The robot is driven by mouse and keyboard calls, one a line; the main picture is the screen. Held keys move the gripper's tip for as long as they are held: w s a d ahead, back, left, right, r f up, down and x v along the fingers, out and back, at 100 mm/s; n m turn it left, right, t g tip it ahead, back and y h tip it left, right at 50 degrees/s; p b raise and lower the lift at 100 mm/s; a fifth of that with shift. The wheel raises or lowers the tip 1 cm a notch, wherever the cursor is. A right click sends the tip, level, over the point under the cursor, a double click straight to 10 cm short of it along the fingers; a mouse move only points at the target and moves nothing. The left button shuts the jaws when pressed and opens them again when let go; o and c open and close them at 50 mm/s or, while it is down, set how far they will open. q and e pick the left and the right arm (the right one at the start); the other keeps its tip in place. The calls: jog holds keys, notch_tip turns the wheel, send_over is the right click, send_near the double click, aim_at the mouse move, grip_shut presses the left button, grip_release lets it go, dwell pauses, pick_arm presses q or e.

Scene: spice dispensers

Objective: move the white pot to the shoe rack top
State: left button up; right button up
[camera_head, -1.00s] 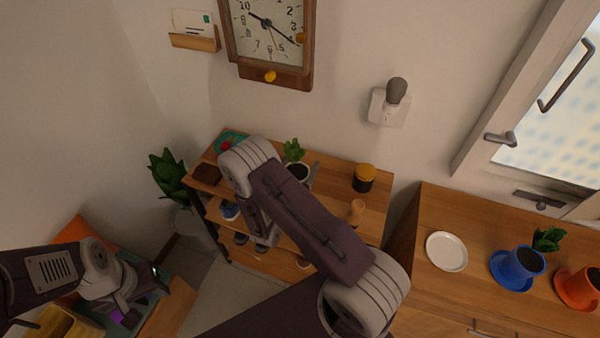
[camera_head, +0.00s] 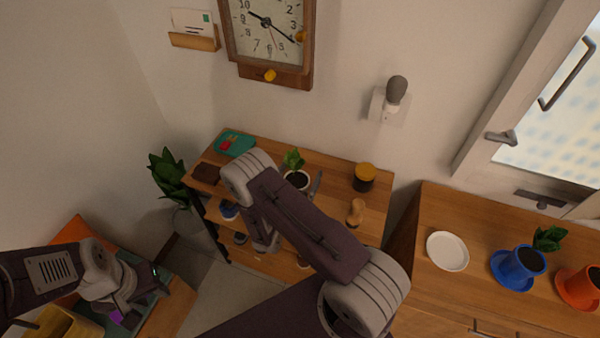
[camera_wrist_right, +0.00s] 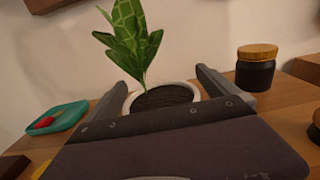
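The white pot (camera_head: 298,181), with dark soil and a green leafy plant, is upright at the shoe rack top (camera_head: 335,178). In the right wrist view the white pot (camera_wrist_right: 163,95) sits between the fingers of my right gripper (camera_wrist_right: 163,80), one finger on each side, close to its rim. The gripper appears shut on it. In the head view my right arm hides most of that gripper and the pot's lower part, so contact with the board cannot be told. My left gripper (camera_head: 150,283) is low at the left, away from the pot; its fingers are unclear.
The rack top also bears a teal tray (camera_head: 236,144), a brown item (camera_head: 206,173), a dark jar with a yellow lid (camera_head: 365,177) and a wooden figure (camera_head: 355,211). A cabinet at right holds a white saucer (camera_head: 447,251), blue pot (camera_head: 523,263) and orange pot (camera_head: 579,286).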

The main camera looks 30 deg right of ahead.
jog(key=shift+r, duration=0.1)
jog(key=shift+s+a, duration=0.1)
jog(key=shift+a, duration=0.05)
jog(key=b+v, duration=0.1)
jog(key=v, duration=1)
jog(key=shift+s+a, duration=0.25)
